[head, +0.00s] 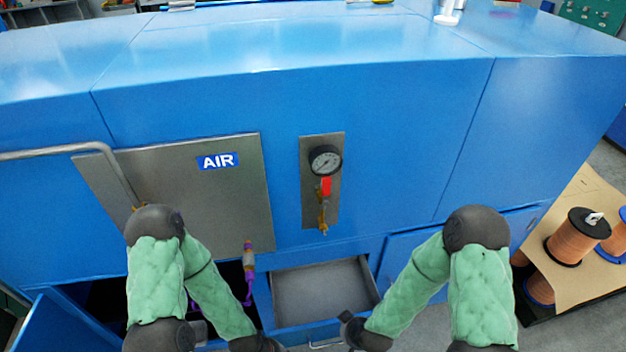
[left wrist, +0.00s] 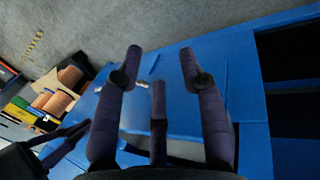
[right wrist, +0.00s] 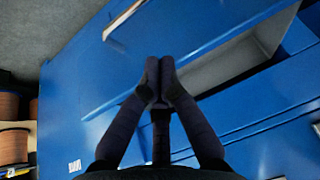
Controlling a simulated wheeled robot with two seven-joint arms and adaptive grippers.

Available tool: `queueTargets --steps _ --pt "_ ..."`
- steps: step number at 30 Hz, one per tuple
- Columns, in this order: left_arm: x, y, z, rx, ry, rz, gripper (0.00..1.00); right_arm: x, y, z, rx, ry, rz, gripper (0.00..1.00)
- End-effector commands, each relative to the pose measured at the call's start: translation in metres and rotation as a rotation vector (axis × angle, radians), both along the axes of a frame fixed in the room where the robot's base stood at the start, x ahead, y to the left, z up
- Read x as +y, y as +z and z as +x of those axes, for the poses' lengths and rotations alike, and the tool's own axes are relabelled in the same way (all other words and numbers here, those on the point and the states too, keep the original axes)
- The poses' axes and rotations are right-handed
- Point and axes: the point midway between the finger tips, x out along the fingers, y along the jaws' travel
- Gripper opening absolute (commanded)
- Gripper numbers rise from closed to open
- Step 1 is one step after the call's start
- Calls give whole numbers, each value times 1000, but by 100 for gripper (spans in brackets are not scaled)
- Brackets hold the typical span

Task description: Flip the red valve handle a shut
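The red valve handle (head: 326,188) is on the grey metal plate (head: 335,148) on the front of the blue cabinet, just below a round pressure gauge (head: 325,161). The handle points up and down, in line with the brass fitting (head: 323,215) under it. Neither gripper touches it. Both my arms hang low in front of the cabinet, well below the handle. In the left wrist view my left gripper (left wrist: 162,65) has its fingers spread, with nothing between them. In the right wrist view my right gripper (right wrist: 158,68) has its fingertips together and holds nothing visible.
A grey panel labelled AIR (head: 217,161) with a bent pipe (head: 110,160) is left of the valve plate. A purple hose fitting (head: 249,262) hangs below it. An open drawer (head: 322,290) juts out below the valve. Copper wire spools (head: 577,237) stand at right.

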Motion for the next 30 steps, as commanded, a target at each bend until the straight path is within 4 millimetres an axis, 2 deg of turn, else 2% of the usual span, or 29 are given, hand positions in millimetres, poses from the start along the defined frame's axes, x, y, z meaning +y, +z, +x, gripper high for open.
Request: queueTargets --steps 1,3,9,13,18,24,27,30 --pt "0 18 0 0 0 0 40 7 29 12 -67 50 -37 0" --pt "0 29 0 0 0 0 40 17 60 32 -179 133 -109 0" --pt "0 38 0 1 0 0 40 50 130 70 -468 341 -333 0" --pt "0 45 0 1 0 0 40 73 183 84 -641 451 -497 0" --pt "0 55 0 0 0 0 40 102 255 87 -841 559 -732 0" --pt "0 66 0 0 0 0 40 129 334 73 -1017 631 -1017 0" --pt "0 70 0 0 0 0 40 138 364 62 -1069 644 -1135 0" --pt "0 72 0 0 0 0 40 143 384 54 -1097 651 -1223 0"
